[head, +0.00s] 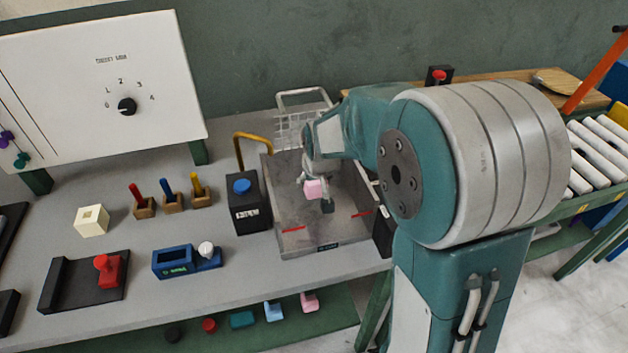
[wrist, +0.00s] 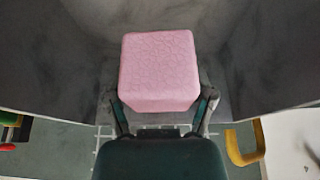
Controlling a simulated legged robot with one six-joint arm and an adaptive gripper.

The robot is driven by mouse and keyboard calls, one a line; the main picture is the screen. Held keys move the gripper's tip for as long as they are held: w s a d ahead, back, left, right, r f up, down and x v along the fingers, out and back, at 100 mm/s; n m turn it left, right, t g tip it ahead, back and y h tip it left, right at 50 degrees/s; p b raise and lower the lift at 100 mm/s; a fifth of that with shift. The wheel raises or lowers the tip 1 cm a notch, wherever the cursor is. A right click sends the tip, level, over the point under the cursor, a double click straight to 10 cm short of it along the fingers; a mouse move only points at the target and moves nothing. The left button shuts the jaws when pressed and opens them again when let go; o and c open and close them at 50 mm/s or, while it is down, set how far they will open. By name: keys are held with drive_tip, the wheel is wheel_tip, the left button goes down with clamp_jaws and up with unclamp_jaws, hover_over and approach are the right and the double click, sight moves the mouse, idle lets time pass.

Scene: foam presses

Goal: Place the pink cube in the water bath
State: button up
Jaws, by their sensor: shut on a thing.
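The pink cube (head: 314,189) is in my gripper (head: 318,190), over the grey open basin with red marks, the water bath (head: 311,246). In the wrist view the pink cube (wrist: 159,70) sits between the two fingers of my gripper (wrist: 162,108), which are shut on it. Grey basin walls show on both sides of the cube there. I cannot tell how far the cube is above the basin floor, nor whether there is water.
A wire basket (head: 302,128) stands at the back of the basin. A black box with a blue button (head: 244,200) and a yellow handle (head: 252,145) are at its left. Several coloured pieces lie on the shelf below. A roller conveyor (head: 600,150) is at the right.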

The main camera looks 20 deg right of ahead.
drive_tip(key=shift+s+f, duration=0.1)
drive_tip(key=shift+f, duration=0.35)
